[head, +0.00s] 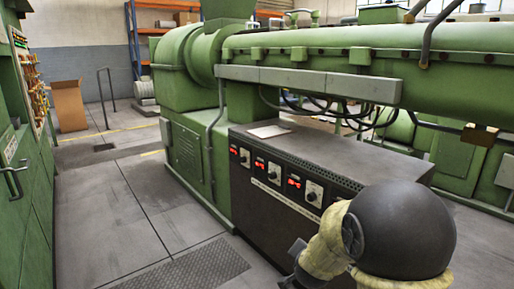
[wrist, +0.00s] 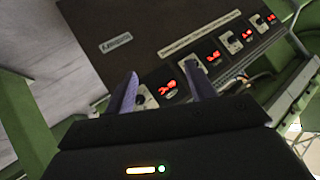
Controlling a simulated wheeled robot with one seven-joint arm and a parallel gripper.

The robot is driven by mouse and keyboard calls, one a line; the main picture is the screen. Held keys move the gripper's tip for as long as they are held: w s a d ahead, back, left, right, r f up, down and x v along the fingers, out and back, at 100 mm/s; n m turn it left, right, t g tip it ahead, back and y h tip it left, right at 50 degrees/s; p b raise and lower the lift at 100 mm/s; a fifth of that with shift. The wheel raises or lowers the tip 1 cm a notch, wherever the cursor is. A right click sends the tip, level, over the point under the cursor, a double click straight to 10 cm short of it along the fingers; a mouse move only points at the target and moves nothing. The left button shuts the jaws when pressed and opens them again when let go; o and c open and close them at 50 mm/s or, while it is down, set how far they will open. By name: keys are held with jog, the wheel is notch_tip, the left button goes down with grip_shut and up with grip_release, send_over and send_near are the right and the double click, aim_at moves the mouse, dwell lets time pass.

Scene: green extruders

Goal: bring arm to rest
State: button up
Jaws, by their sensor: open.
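My gripper (wrist: 160,88) shows in the wrist view, with its two bluish fingers spread apart and nothing between them. Beyond the fingers is the dark control cabinet (wrist: 130,30) with red displays and knobs, seen tilted. I cannot tell the exact distance from the fingers to the panel. In the head view, my arm shows at the lower right as a dark round joint with yellowish parts, in front of the same control cabinet (head: 266,200). The gripper's fingers are not seen in the head view.
A large green extruder (head: 190,130) stands behind the cabinet, its barrel (head: 350,55) running right above it. A paper (head: 269,131) lies on the cabinet top. A green panel (head: 25,190) stands at the left. The grey floor (head: 110,220) between is open. A cardboard box (head: 69,106) stands farther back.

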jog(key=s+r+n+g+y+p, duration=0.15)
jog(key=s+n+g+p, duration=0.5)
jog(key=s, duration=1.55)
notch_tip(320, 180, up, 37)
jog(key=n+g+p, duration=0.1)
jog(key=n+p, duration=0.1)
jog(key=p, duration=3.3)
jog(key=shift+s+d+r+y, duration=0.15)
jog(key=shift+s+y, duration=0.1)
jog(key=shift+y, duration=0.1)
jog(key=shift+g, duration=0.25)
